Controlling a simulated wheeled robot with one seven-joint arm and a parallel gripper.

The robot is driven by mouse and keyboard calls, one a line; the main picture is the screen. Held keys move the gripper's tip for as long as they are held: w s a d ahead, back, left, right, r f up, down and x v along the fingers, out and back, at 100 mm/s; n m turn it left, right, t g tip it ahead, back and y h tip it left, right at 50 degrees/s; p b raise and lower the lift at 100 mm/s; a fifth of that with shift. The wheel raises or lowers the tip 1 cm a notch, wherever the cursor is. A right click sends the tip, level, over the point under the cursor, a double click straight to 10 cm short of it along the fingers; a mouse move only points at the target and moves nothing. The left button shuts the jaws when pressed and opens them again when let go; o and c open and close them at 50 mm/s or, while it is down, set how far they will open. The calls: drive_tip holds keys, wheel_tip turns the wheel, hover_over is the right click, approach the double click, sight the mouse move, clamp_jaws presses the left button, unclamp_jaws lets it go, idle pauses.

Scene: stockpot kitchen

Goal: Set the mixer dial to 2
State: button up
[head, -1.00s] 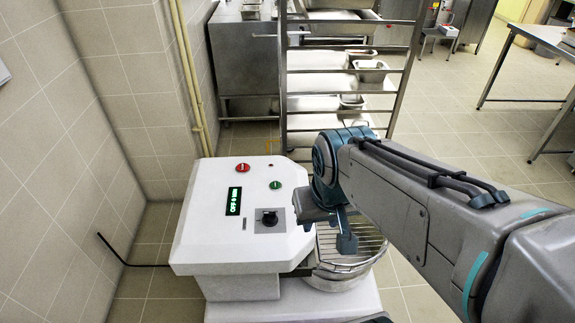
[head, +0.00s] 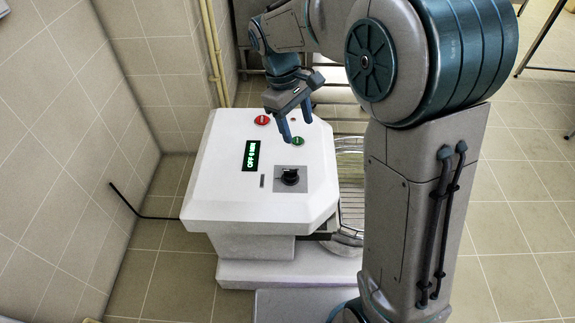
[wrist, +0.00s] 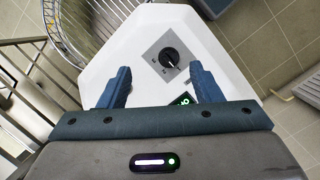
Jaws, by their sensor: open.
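The white mixer (head: 222,190) stands by the tiled wall in the head view. Its black dial (head: 290,176) sits on a grey plate near the front right of the sloped top. The dial also shows in the wrist view (wrist: 169,57), ahead of and between the fingers. My gripper (head: 296,128) is open and empty above the panel's back part, near the green button. It is apart from the dial.
A wire guard and bowl (head: 350,195) are at the mixer's right, partly hidden by my arm. A metal rack (wrist: 30,75) shows at the left of the wrist view. A tiled wall (head: 75,130) bounds the left side.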

sight(288, 170)
drive_tip(key=w+a+f+n+h+b, duration=0.1)
drive_tip(key=w+a+f+n+b, duration=0.2)
drive_tip(key=a+f, duration=0.4)
drive_tip(key=shift+g+h, duration=0.3)
drive_tip(key=shift+g, duration=0.1)
drive_tip(key=x, duration=1.3)
drive_tip(key=shift+w+d, duration=0.2)
drive_tip(key=shift+d, duration=0.15)
drive_tip(key=c, duration=1)
